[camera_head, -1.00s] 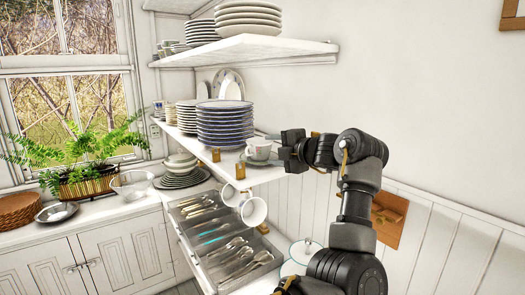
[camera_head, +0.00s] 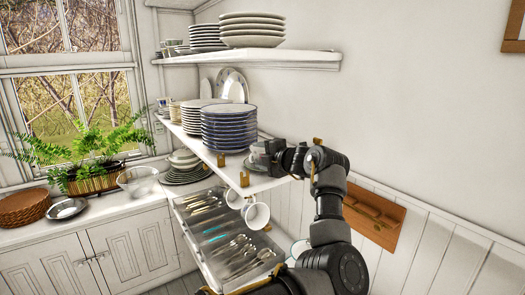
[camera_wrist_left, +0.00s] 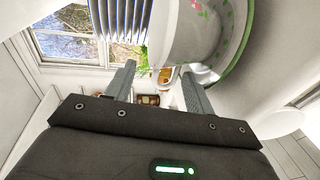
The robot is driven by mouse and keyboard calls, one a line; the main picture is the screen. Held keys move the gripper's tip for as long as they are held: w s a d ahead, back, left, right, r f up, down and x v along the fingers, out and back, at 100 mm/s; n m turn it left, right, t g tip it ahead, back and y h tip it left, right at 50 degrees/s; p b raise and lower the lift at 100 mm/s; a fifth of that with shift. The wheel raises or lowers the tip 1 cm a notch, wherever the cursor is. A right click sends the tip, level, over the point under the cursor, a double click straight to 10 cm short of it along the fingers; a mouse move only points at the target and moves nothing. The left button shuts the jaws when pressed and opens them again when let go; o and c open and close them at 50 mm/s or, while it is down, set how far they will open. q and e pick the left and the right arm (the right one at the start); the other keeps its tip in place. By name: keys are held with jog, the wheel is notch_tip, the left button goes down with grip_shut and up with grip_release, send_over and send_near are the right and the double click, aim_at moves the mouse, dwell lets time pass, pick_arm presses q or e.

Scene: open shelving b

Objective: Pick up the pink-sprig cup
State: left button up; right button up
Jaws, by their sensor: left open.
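The pink-sprig cup (camera_wrist_left: 190,35) is white with a pink flower and green leaves, large at the top of the left wrist view. It sits on a saucer with a green rim (camera_wrist_left: 247,35). In the head view the cup (camera_head: 257,152) is on the middle shelf, partly hidden by my gripper. My left gripper (camera_head: 270,150) is open beside the cup, at its right side. In the left wrist view the two fingers (camera_wrist_left: 160,88) are apart with nothing clearly between them; the right finger overlaps the cup's lower edge. Contact cannot be told. My right gripper is not in view.
A tall stack of blue-rimmed plates (camera_head: 228,128) stands close left of the cup. The upper shelf (camera_head: 270,58) with plates is above. White mugs (camera_head: 257,215) hang below the middle shelf's front edge (camera_head: 262,188), over a cutlery tray (camera_head: 222,228).

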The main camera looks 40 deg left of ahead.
pick_arm(q)
jog(key=shift+w+a, duration=0.1)
jog(key=shift+a, duration=0.6)
jog(key=shift+a+f, duration=0.2)
jog(key=shift+f, duration=0.05)
jog(key=shift+d, duration=0.25)
jog(key=c, duration=0.5)
jog(key=shift+a, duration=0.15)
jog(key=c, duration=0.4)
jog(key=shift+r, duration=0.15)
